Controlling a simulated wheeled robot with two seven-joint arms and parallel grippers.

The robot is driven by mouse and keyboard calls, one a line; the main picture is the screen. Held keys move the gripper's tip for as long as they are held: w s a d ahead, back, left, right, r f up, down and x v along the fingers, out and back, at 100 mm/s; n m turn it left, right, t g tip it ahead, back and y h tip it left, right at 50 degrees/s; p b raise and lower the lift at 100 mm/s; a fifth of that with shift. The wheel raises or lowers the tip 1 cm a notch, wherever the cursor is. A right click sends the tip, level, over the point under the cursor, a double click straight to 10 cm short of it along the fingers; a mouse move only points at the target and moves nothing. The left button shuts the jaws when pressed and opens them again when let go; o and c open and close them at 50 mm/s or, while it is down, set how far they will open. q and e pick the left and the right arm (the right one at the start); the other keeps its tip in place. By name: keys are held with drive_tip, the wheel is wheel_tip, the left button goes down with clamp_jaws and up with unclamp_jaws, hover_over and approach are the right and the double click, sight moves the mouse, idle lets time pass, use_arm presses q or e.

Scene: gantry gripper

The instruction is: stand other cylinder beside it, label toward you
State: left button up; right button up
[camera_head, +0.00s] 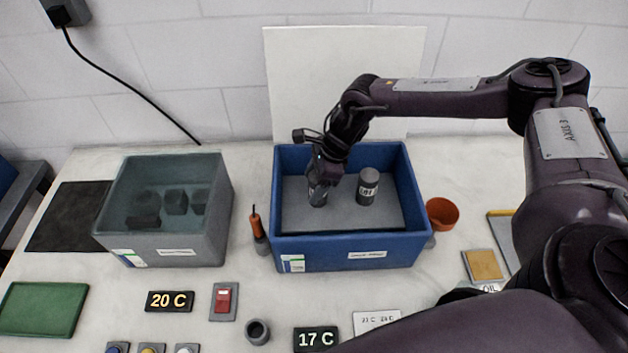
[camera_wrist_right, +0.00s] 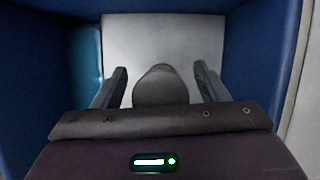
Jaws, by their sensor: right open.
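A dark grey cylinder (camera_head: 368,188) with a pale label stands upright in the blue bin (camera_head: 345,253), its label toward the head camera. The other grey cylinder (camera_head: 317,195) is in the bin to its left, under my right gripper (camera_head: 321,180), with a gap between the two. In the right wrist view this cylinder (camera_wrist_right: 161,88) sits between the two spread fingers of my right gripper (camera_wrist_right: 160,78). The fingers look apart from its sides. The gripper and arm hide its upper part in the head view, and its label's facing is hard to tell. My left gripper is out of view.
The blue bin's walls surround the gripper closely. A grey bin (camera_head: 168,254) with several dark blocks stands at left. An orange-handled tool (camera_head: 257,228) is between the bins. A terracotta pot (camera_head: 442,213) stands right of the blue bin. Signs and switches lie in front.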

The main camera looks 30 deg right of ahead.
drive_tip(key=shift+r, duration=0.1)
drive_tip(key=shift+d+r, duration=0.15)
drive_tip(key=shift+r, duration=0.1)
drive_tip(key=b+v, duration=0.3)
drive_tip(key=v, duration=0.8)
drive_tip(key=shift+r, duration=0.15)
